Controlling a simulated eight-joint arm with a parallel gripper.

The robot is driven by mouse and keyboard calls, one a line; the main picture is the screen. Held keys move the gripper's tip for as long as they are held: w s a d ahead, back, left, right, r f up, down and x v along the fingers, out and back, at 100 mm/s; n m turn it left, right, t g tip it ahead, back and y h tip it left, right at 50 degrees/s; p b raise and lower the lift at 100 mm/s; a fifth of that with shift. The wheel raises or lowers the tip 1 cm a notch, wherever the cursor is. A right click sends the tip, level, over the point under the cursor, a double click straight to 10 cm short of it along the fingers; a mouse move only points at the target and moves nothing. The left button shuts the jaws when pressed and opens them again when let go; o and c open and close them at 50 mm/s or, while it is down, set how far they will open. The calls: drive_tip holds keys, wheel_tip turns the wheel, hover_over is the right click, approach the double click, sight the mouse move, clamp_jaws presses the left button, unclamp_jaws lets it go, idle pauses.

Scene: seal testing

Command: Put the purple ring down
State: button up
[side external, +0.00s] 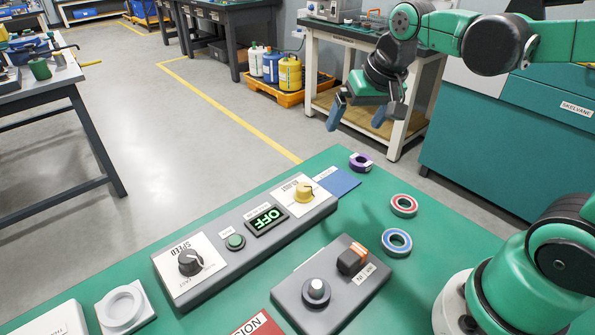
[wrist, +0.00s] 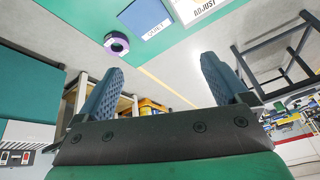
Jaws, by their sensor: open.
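The purple ring (side external: 360,167) lies flat on the green table near its far edge, just beyond the corner of a blue pad (side external: 338,183). It appears beside the pad, not on it. The wrist view also shows the purple ring (wrist: 109,49) next to the labelled blue pad (wrist: 143,20). My gripper (side external: 365,114) is open and empty, raised in the air above and beyond the far edge of the table. In the wrist view my gripper (wrist: 163,70) shows both fingers wide apart with nothing between them.
A red ring (side external: 393,208) and a blue ring (side external: 387,245) lie on the green table to the right. A grey control panel (side external: 213,262) with knobs and an OFF display stands left of the pad. A second grey box (side external: 340,306) is nearer the front.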

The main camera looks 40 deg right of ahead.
drive_tip(key=s+a+f+n+t, duration=0.2)
drive_tip(key=s+a+n, duration=0.2)
drive_tip(key=shift+a+n+t+y, duration=0.25)
drive_tip(key=shift+n+t+y, duration=0.05)
drive_tip(key=shift+n+y, duration=0.1)
idle(0.9)
